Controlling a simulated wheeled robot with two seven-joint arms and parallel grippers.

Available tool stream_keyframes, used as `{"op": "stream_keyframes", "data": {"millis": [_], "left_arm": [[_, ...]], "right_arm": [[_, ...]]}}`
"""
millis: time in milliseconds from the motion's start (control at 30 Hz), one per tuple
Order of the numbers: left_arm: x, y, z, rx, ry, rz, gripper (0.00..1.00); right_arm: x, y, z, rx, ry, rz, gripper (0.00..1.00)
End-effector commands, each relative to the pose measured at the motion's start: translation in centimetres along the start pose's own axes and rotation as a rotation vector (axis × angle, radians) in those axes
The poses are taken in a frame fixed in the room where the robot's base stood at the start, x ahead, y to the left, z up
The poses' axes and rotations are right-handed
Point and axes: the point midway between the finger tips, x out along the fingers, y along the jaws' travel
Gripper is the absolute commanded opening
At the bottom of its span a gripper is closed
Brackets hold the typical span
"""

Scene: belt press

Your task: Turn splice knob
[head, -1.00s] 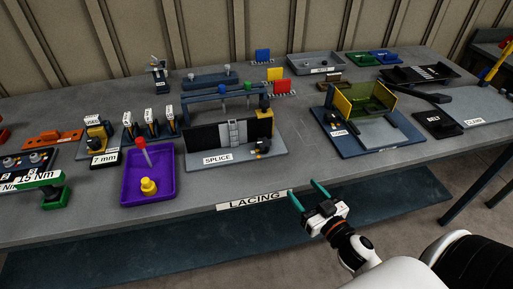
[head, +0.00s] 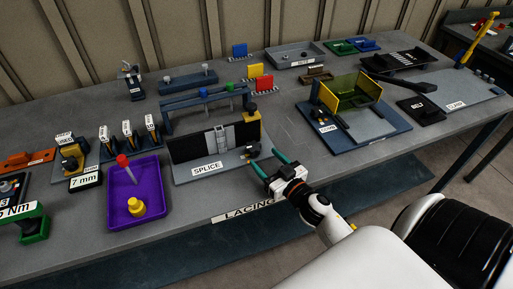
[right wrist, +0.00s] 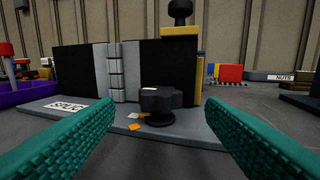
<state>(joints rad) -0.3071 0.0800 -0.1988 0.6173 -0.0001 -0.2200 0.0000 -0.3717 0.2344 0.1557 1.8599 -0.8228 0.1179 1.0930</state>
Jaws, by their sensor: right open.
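The splice station (head: 183,174) is a grey plate with a black upright panel and a pale hinged strip, labelled SPLICE. The black splice knob (head: 251,150) sits at the plate's front right corner, below a yellow block with a black top knob (head: 252,112). In the right wrist view the splice knob (right wrist: 160,104) stands straight ahead on a short post, between the fingers in the picture but beyond their tips. My right gripper (head: 266,158) is open, empty and close in front of the knob, with teal fingers (right wrist: 162,118) apart. My left gripper is not in view.
A purple tray (head: 150,178) with a red-handled tool and a yellow piece stands to the left. A blue rail stand (head: 180,103) is behind the station. The blue COMB fixture (head: 375,143) stands to the right. Bare table lies between them.

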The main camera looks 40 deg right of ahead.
Motion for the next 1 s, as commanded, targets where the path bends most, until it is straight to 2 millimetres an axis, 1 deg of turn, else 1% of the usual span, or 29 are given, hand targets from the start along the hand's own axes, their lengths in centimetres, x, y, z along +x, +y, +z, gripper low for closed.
{"op": "stream_keyframes", "data": {"millis": [33, 100, 200, 300, 433, 667, 700, 767, 800, 967, 1000], "left_arm": [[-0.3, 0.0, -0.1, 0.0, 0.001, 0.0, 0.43], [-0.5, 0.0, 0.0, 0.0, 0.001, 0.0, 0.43], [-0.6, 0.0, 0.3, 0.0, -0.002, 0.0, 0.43], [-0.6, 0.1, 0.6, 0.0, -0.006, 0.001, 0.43], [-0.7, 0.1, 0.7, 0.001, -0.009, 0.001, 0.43], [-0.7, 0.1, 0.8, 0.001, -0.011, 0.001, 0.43], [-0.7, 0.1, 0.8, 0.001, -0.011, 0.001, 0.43], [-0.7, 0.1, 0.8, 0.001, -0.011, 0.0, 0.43], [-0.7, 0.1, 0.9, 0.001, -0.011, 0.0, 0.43], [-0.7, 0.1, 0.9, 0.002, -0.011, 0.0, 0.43], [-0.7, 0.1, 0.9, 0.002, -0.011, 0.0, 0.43]], "right_arm": [[1.1, 0.0, 0.2, 0.001, -0.003, 0.0, 0.65], [2.4, 0.0, 0.2, -0.001, -0.003, 0.001, 0.65], [3.7, 0.0, 0.1, 0.001, -0.001, 0.0, 0.65], [4.7, 0.0, 0.0, 0.0, 0.0, 0.0, 0.65], [5.2, 0.0, 0.0, 0.001, 0.0, 0.0, 0.65], [5.3, 0.0, -0.1, 0.001, 0.001, 0.0, 0.65], [5.3, 0.0, -0.1, 0.001, 0.001, 0.0, 0.63], [5.3, 0.0, 0.0, 0.001, 0.001, 0.0, 0.53], [5.2, 0.0, 0.0, 0.001, 0.001, 0.0, 0.47], [5.2, 0.0, 0.0, 0.001, 0.0, 0.0, 0.2], [5.2, 0.0, 0.0, 0.001, 0.0, 0.0, 0.2]]}}
